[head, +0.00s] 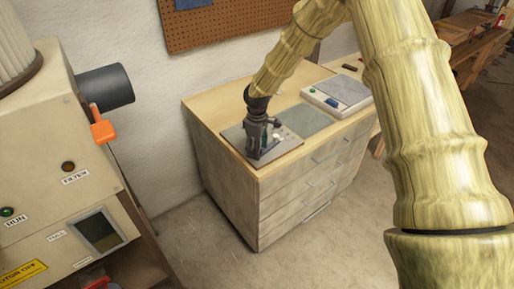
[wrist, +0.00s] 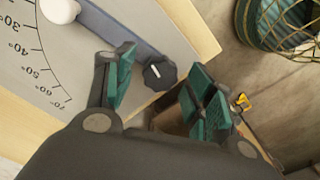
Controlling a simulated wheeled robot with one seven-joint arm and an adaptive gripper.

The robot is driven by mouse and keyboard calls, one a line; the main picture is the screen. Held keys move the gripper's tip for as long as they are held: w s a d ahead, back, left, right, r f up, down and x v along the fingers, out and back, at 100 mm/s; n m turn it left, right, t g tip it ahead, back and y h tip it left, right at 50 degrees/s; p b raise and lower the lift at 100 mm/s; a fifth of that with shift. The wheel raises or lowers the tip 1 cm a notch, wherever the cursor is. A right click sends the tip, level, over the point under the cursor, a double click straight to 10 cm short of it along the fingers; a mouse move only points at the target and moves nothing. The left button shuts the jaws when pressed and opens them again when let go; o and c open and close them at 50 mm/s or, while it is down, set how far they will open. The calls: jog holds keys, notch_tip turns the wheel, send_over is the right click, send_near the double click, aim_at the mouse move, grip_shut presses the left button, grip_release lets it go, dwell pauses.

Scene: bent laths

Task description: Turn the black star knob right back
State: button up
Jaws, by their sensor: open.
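The black star knob (wrist: 159,74) shows in the wrist view with a white line on its face. It sits at the end of a dark blue-grey bar (wrist: 118,32) on a grey plate (wrist: 30,62) with a degree scale. My gripper (wrist: 162,84) is open, with its teal-padded fingers on the left and right of the knob. I cannot tell whether either finger touches it. In the head view my gripper (head: 260,146) points down over the plate (head: 290,147) on the wooden cabinet and hides the knob.
A white ball (wrist: 60,10) stands on the bar. The cabinet top (head: 203,109) also bears a grey-green mat (head: 306,119) and a white tray (head: 340,95). A beige machine (head: 50,130) stands at left. A netted dark container (wrist: 280,25) shows beyond the cabinet edge.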

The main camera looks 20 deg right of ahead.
notch_tip(320, 180, up, 12)
dwell(0.6)
